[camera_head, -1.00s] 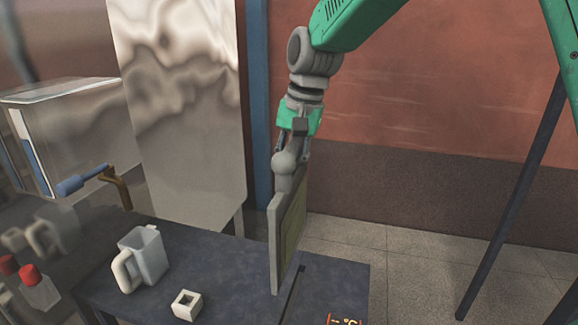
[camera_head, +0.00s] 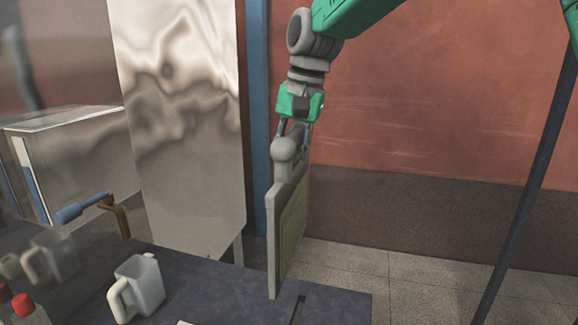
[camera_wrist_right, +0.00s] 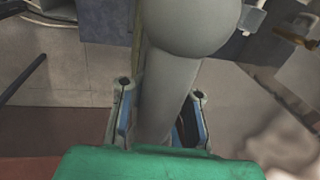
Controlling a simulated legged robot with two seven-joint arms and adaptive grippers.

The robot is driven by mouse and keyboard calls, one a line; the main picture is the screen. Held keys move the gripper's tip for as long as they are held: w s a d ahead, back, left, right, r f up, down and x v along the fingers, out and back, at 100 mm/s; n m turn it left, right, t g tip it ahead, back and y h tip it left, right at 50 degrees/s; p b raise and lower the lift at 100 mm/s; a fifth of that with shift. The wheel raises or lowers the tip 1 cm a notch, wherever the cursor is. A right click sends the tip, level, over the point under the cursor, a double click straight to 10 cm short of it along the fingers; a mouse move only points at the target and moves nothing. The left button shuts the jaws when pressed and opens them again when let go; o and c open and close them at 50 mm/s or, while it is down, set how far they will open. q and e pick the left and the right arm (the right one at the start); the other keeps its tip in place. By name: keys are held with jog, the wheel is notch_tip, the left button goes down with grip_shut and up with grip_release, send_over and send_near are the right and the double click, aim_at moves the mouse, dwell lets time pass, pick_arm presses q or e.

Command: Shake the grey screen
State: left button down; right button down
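The grey screen (camera_head: 289,225) is a thin upright panel with a yellowish-green inset face and a rounded grey handle on top. It hangs nearly upright above the dark table, by a narrow slot (camera_head: 298,308). My right gripper (camera_head: 292,130) is above it, shut on the handle. In the right wrist view, the two fingers of my right gripper (camera_wrist_right: 160,112) sit on either side of the grey handle (camera_wrist_right: 185,75). The handle hides most of the screen there. My left gripper is not in view.
A white jug (camera_head: 138,288) stands on the dark table (camera_head: 220,285), left of the screen. Behind are a shiny metal panel (camera_head: 180,120) and a blue post (camera_head: 257,110). A blue-handled valve (camera_head: 85,207) sticks out at left. Free floor lies right of the table.

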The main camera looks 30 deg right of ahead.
aim_at(291, 132)
jog(key=shift+d+r, duration=0.1)
jog(key=shift+r, duration=3.7)
